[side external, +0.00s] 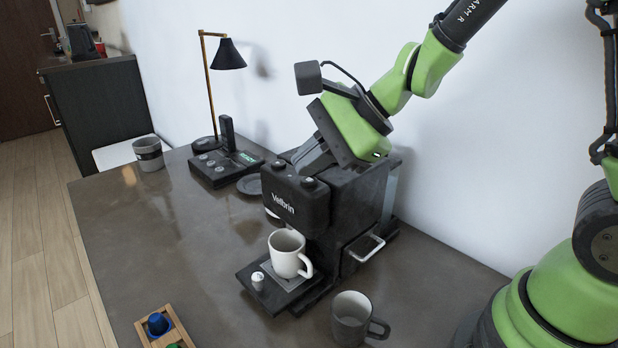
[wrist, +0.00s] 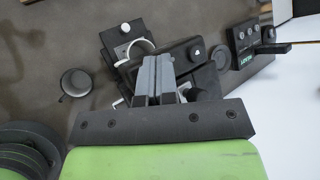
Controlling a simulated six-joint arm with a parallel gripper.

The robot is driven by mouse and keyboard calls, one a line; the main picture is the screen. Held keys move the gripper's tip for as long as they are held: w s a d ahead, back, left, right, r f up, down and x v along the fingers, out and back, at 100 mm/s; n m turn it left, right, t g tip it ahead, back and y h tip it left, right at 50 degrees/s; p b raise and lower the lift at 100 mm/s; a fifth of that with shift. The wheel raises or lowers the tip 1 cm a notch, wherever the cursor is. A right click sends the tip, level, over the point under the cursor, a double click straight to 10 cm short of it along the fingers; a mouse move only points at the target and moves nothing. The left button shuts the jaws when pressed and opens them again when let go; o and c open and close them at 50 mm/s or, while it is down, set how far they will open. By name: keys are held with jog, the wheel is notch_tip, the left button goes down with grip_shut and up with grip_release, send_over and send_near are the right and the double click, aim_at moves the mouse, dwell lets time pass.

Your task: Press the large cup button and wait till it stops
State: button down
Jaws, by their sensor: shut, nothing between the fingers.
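The black coffee machine (side external: 345,205), marked "Velbrin", stands on the table, with two round buttons on top of its head: a left button (side external: 279,164) and a right button (side external: 309,182). One button (wrist: 196,53) shows in the wrist view; the other seems hidden by my fingers. I cannot read which is the large cup button. My gripper (side external: 298,163) is shut and empty, pointing down at the head's top; its fingertips (wrist: 157,60) also show in the wrist view. I cannot tell whether they touch a button. A white mug (side external: 287,252) stands upright on the drip tray (side external: 262,295).
A grey mug (side external: 352,318) stands in front of the machine. A wooden capsule box (side external: 152,337) is at the front left. The table's left middle is clear.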

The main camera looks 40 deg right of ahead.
aim_at(310, 181)
jog(key=shift+f, duration=0.3)
dwell(0.5)
jog(key=shift+r, duration=0.8)
jog(key=shift+r, duration=2.45)
